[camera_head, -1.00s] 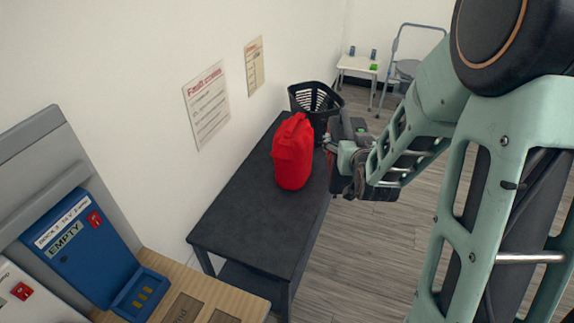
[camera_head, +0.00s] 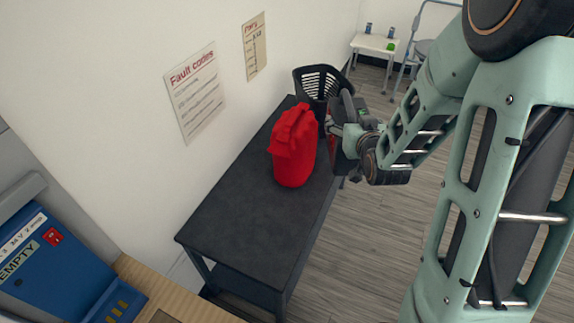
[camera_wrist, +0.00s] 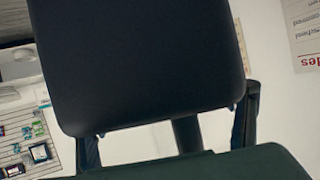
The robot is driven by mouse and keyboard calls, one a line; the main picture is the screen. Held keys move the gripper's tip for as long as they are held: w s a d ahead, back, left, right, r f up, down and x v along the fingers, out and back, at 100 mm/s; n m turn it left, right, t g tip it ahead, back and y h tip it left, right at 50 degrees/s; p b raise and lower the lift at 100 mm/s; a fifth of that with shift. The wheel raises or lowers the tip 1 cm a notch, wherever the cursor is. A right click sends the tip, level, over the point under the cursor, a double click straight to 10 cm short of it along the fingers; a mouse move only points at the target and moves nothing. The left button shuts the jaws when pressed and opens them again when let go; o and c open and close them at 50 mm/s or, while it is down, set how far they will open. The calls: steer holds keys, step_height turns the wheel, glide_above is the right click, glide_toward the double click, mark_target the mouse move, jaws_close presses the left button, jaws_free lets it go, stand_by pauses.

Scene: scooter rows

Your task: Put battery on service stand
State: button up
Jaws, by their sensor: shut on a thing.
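My gripper (camera_head: 345,130) is shut on a dark block with a reddish side (camera_head: 335,153), which looks like the battery. It is held beyond the red bag, at the right edge of the black table, and is partly hidden by the bag and my arm. In the wrist view the dark block (camera_wrist: 140,60) fills the middle, between my gripper's fingers (camera_wrist: 170,130). Nothing in view is labelled as the service stand. The black table (camera_head: 235,225) may be it, but I cannot tell.
A red bag (camera_head: 293,150) stands on the black table, with a black basket (camera_head: 318,82) behind it. A blue dock marked EMPTY (camera_head: 60,265) is at lower left. A small white table (camera_head: 375,44) is far back. The black table's near half and the floor to its right are clear.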

steer(key=s+a+f+n+g+y+b, duration=0.2)
steer(key=s+a+f+n+y+b, duration=0.2)
steer(key=a+f+b, duration=0.3)
steer(key=s+a+f+n+g+y+b, duration=0.2)
steer(key=s+a+f+n+y+b, duration=0.2)
steer(key=s+a+f+b, duration=0.3)
steer(key=a+f+b, duration=0.1)
steer(key=a+f, duration=0.4)
steer(key=f, duration=0.2)
steer(key=shift+s+a+f+n+y, duration=0.15)
steer(key=shift+a+n+y, duration=0.15)
steer(key=shift+y, duration=0.1)
steer(key=w+a+f+b, duration=0.4)
steer(key=w+f+b, duration=0.3)
steer(key=w+f, duration=0.4)
steer(key=shift+a+f, duration=0.35)
